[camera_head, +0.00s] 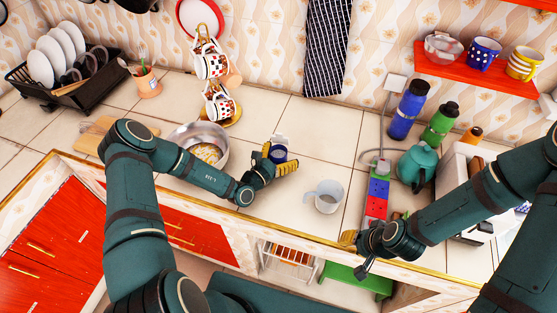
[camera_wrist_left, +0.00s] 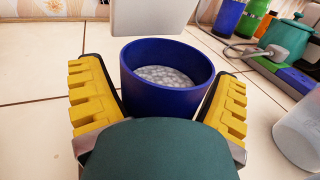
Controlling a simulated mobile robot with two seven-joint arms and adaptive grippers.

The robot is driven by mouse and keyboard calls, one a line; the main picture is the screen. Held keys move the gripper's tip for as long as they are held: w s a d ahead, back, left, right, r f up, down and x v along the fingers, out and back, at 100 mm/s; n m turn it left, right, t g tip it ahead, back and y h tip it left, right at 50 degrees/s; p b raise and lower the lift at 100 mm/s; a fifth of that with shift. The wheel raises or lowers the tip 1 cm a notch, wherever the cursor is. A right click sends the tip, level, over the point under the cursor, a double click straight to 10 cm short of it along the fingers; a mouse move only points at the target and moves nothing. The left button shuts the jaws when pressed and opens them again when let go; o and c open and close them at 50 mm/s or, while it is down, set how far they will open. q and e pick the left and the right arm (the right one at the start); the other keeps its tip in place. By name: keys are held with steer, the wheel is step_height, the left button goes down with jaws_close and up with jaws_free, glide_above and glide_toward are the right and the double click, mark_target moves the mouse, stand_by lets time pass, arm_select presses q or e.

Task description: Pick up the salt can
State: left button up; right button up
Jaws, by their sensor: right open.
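The salt can is a blue round can (camera_head: 279,157) on the counter, with pale grainy contents. In the left wrist view the can (camera_wrist_left: 165,95) stands upright and open-topped between my left gripper's yellow fingers. My left gripper (camera_head: 277,161) is open around the can; narrow gaps show beside the can near the fingertips in the left wrist view (camera_wrist_left: 160,100). A pale upright panel (camera_wrist_left: 150,15) stands just behind the can's rim; I cannot tell if it is its lid. My right gripper (camera_head: 354,252) is open at the counter's front edge, partly hidden by its wrist.
A clear cup (camera_head: 325,197) stands right of the can. A metal pot (camera_head: 205,143) stands to its left, partly behind my left arm. A cup stand (camera_head: 212,90) is behind. A power strip (camera_head: 376,198), teal kettle (camera_head: 418,166) and bottles (camera_head: 408,110) stand right.

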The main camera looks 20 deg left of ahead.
arm_select(q)
steer(key=c, duration=1.2)
steer(key=shift+r, duration=0.1)
